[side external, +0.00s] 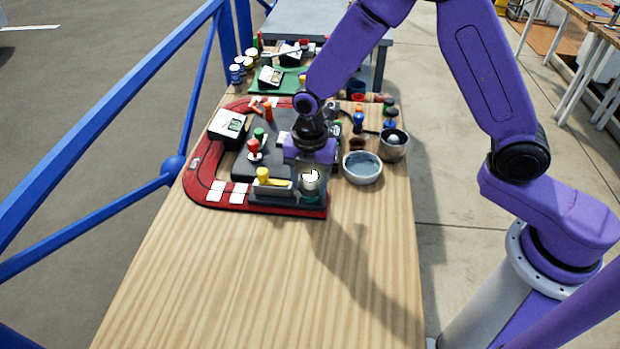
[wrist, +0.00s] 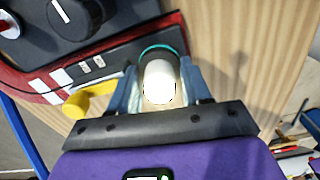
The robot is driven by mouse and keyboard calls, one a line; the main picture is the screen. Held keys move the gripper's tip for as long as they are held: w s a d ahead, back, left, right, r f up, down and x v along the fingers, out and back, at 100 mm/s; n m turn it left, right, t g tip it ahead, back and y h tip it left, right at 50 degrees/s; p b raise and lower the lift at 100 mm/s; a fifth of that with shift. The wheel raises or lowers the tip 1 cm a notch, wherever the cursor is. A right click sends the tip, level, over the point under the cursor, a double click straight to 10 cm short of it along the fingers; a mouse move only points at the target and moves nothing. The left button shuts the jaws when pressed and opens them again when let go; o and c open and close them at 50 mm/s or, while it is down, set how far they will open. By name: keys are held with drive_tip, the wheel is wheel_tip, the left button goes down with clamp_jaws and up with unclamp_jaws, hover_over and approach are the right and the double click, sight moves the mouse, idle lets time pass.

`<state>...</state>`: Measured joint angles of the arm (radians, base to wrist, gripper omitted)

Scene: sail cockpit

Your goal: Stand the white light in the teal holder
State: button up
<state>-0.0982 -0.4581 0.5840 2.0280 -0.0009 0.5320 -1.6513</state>
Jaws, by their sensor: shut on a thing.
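The white light (side external: 310,181) is upright between the fingers of my gripper (side external: 310,172), at the near right end of the red-edged console. In the wrist view the light (wrist: 160,83) is a rounded white cylinder, and my gripper (wrist: 160,72) is shut on it from both sides. The teal holder (wrist: 158,48) shows as a ring around the light's far edge. In the side view a little of the teal holder (side external: 312,198) shows just under the light. The light lines up with the holder, but I cannot tell whether its base is inside or just above.
A yellow lever (side external: 268,183) is left of my gripper, and a red-topped lever (side external: 253,148) stands behind it. A grey bowl (side external: 362,167) is close on the right, with a dark cup (side external: 393,144) beyond. The wooden table's front (side external: 250,275) is clear.

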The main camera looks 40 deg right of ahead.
drive_tip(key=shift+r, duration=0.8)
drive_tip(key=shift+f, duration=0.85)
idle(0.8)
drive_tip(key=o, duration=0.8)
drive_tip(key=shift+c, duration=0.2)
drive_tip(key=shift+r, duration=5.55)
drive_tip(key=s+d+r+m, duration=0.1)
drive_tip(key=s+d+m, duration=0.5)
drive_tip(key=s, duration=0.7)
drive_tip(key=s+d+r+m, duration=0.2)
drive_tip(key=s+d+m, duration=0.4)
drive_tip(key=s, duration=0.7)
drive_tip(key=shift+d+m, duration=0.4)
drive_tip(key=shift+d, duration=0.6)
